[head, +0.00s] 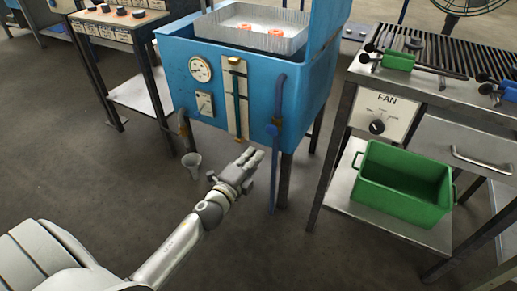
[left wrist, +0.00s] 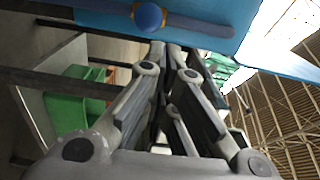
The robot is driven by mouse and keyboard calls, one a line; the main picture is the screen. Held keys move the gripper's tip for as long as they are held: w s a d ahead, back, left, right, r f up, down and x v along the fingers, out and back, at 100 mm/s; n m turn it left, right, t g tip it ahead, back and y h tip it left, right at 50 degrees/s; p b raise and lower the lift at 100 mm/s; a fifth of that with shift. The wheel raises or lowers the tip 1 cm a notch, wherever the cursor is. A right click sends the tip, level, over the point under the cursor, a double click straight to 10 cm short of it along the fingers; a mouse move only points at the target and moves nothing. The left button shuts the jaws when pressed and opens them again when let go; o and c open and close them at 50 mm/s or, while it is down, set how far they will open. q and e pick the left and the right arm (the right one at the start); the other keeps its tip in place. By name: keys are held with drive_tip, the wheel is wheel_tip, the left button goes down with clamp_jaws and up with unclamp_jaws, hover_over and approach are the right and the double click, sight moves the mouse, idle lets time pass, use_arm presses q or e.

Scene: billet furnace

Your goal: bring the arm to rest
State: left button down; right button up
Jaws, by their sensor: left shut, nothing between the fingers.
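My left arm reaches in from the lower left in the head view. My left gripper (head: 252,158) is in front of the lower part of a blue tank on legs (head: 260,85), apart from the floor. It is shut and empty; the left wrist view also shows its fingers (left wrist: 172,50) close together with nothing between them. My right gripper is in neither view.
A metal tray (head: 215,30) with orange-topped pieces sits in the tank. A blue hose (head: 276,150) hangs beside my gripper. A cup (head: 192,165) is below the tank. A green bin (head: 400,185) stands on the right bench's lower shelf. The floor at left is clear.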

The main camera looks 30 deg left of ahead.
use_arm(q)
drive_tip(key=shift+s, duration=0.3)
idle(0.4)
